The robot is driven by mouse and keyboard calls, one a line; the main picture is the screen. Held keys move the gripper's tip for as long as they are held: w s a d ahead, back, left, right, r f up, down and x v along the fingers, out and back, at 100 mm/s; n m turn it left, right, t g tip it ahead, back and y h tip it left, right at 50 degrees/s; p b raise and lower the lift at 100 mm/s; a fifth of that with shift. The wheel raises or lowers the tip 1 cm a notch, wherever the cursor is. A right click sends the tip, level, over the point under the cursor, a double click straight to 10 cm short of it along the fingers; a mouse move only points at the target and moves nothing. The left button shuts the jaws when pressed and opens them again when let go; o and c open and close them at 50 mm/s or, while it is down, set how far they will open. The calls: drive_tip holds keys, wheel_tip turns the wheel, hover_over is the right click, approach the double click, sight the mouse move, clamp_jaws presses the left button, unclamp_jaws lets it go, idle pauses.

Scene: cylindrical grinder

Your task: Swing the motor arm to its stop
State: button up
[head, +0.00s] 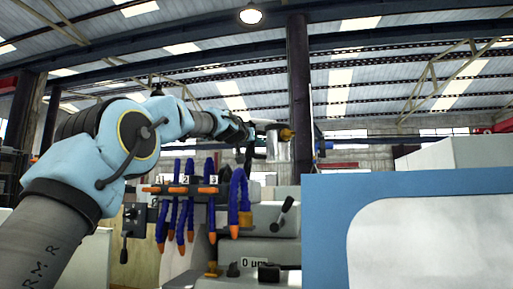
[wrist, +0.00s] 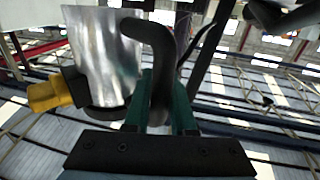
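A shiny metal cylinder (head: 277,148), which looks like the motor, hangs upright beyond the end of my arm, with a brass-coloured fitting (head: 287,134) at its upper right. In the wrist view the cylinder (wrist: 104,55) is large at the upper left, with the yellow fitting (wrist: 50,93) beside its lower end. A black bent bar (wrist: 158,65) runs beside the cylinder and between the green fingers of my gripper (wrist: 166,100). The fingers lie close against both sides of the bar and look shut on it. In the head view my gripper is too small to read.
Blue hoses with orange nozzles (head: 188,205) hang below and left of the cylinder. A blue-and-white panel (head: 405,235) fills the lower right. A dark post (head: 299,95) stands behind the cylinder. Levers (head: 283,213) sit on the grey machine below.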

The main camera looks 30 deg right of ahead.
drive_tip(key=b+v, duration=0.6)
drive_tip(key=v, duration=0.4)
drive_tip(key=shift+a, duration=0.15)
